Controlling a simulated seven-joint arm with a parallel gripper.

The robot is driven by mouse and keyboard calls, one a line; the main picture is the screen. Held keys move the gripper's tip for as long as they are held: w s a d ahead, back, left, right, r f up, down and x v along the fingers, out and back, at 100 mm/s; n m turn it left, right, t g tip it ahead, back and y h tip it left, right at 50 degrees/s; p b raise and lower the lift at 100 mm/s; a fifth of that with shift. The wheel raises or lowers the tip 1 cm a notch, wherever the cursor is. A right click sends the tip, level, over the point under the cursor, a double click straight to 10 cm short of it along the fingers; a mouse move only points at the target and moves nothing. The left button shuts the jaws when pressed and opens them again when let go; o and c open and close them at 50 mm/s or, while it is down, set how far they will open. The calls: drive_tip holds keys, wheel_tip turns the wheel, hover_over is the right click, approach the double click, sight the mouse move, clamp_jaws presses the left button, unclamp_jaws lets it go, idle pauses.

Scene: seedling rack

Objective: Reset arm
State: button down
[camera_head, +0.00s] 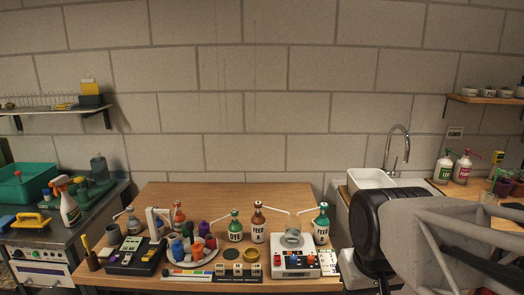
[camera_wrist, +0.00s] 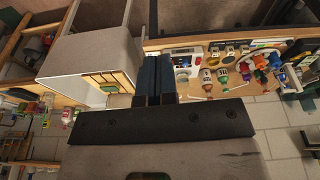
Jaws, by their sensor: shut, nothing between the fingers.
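My gripper (camera_wrist: 156,60) shows in the wrist view with its two dark fingers side by side, shut and empty. Nothing is touching the fingertips that I can see. In the head view, grey and black links of my arm fill the lower right, in front of the sink's right side. The fingers cannot be made out there.
A wooden table (camera_head: 230,193) carries bottles, a white scale (camera_head: 294,262) with a glass beaker, a round tray of coloured pots, and a black device (camera_head: 135,257). A white sink (camera_head: 370,179) stands right of it. A left counter holds a teal bin (camera_head: 28,184). The table's back is clear.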

drive_tip(key=shift+s+d+f+m, duration=0.15)
drive_tip(key=shift+s+d+f, duration=0.1)
drive_tip(key=shift+s, duration=0.25)
drive_tip(key=shift+s+d+f+m, duration=0.2)
drive_tip(key=shift+s, duration=0.3)
drive_tip(key=shift+s+d+f+m, duration=0.15)
drive_tip(key=shift+s+d+f, duration=0.1)
drive_tip(key=shift+s, duration=0.25)
drive_tip(key=c, duration=1.8)
unclamp_jaws()
